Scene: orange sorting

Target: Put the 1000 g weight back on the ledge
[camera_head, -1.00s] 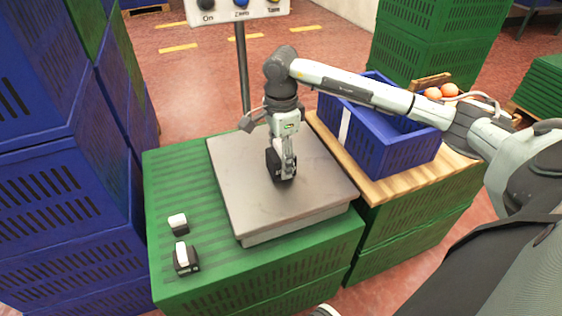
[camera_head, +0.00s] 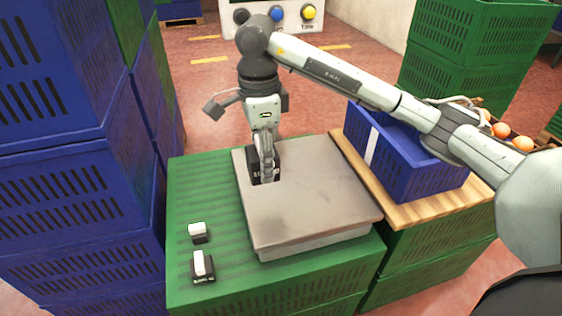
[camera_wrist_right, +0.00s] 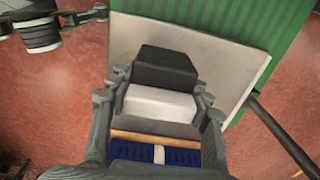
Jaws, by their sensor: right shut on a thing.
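My right gripper (camera_head: 266,176) is shut on a black weight (camera_head: 255,168) with pale lettering on its face, the largest weight in view. They are over the left back part of the scale plate (camera_head: 315,200); whether the weight clears the plate is hard to tell. In the right wrist view the weight's dark body (camera_wrist_right: 165,68) and pale grip part (camera_wrist_right: 160,104) sit between the fingers of the gripper (camera_wrist_right: 160,90). The green ribbed ledge (camera_head: 205,192) runs left of the scale. Two smaller black-and-white weights, one farther back (camera_head: 198,232) and one nearer (camera_head: 203,267), stand on it. My left gripper is not in view.
A blue crate (camera_head: 425,180) stands on a wooden board (camera_head: 400,212) right of the scale. Tall blue crate stacks (camera_head: 60,190) rise at the left. A button panel (camera_head: 285,17) is behind. Oranges (camera_head: 522,144) lie at the far right. The ledge's back part is clear.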

